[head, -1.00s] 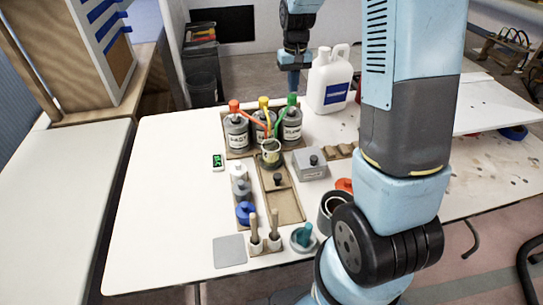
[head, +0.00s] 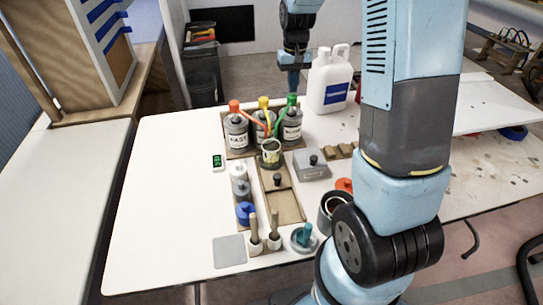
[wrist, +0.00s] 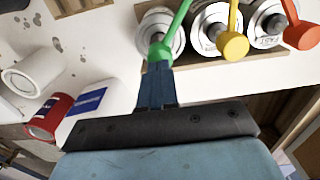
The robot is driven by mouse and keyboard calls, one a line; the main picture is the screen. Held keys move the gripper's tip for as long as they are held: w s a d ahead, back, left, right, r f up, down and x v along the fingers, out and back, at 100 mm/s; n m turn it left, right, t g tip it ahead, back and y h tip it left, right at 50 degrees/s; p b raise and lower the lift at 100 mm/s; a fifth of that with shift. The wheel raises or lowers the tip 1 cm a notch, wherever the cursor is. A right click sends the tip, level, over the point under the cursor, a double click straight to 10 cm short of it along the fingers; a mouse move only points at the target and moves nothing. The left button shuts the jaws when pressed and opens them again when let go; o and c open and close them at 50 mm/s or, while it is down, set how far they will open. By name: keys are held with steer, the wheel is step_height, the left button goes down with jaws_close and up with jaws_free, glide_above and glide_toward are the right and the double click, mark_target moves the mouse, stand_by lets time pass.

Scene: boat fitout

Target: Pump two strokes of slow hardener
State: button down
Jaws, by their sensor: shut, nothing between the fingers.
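Three grey pump cans stand in a row at the back of the table. The right can (head: 292,128) has a green pump head (head: 292,100), the middle one a yellow head (head: 264,103), the left one an orange-red head (head: 234,106). The left label looks like FAST; I cannot read the others surely. My gripper (head: 293,88) is shut and empty, pointing down at the green head. In the wrist view its fingertips (wrist: 158,66) are right at the green head (wrist: 158,52); I cannot tell if they touch. A clear cup (head: 271,152) stands under the spouts.
A white jug (head: 328,80) stands right of the cans, close to my gripper. The table's left side is clear.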

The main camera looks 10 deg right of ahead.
mark_target(292, 95)
steer(key=shift+f, duration=0.25)
steer(key=shift+f, duration=1.7)
steer(key=shift+r, duration=2)
steer(key=shift+f, duration=0.35)
